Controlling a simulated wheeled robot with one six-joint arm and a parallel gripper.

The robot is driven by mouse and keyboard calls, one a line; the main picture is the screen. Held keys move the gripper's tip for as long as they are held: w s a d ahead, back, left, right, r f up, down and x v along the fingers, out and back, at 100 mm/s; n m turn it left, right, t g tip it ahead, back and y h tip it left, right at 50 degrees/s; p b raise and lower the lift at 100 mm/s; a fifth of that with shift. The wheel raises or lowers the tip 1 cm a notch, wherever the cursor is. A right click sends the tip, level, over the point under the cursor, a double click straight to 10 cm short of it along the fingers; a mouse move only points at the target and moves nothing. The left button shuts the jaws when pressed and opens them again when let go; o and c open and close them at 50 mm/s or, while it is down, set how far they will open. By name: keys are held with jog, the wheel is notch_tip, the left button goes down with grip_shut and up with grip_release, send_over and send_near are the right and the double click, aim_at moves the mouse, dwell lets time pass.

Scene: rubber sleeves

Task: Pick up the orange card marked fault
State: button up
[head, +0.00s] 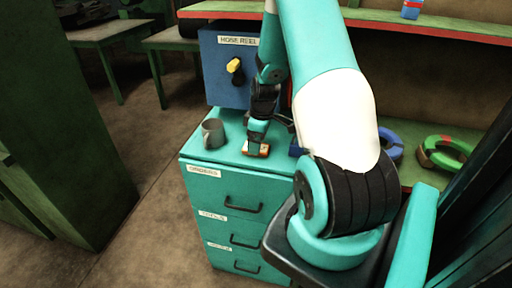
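A small orange piece with a pale label (264,150), which looks like the orange card, lies on the teal top of the drawer cabinet (228,162). Its marking is too small to read. My gripper (257,139) points down right over it, with a teal finger at or just above the card. The finger hides part of the card. I cannot tell whether the fingers touch it or how far apart they are.
A grey mug (213,133) stands to the left on the cabinet top. My arm hides the cabinet's right side.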

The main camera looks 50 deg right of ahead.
jog(key=shift+w+f, duration=0.1)
jog(key=shift+f, duration=1.2)
jog(key=c, duration=1)
jog(key=shift+r, duration=0.1)
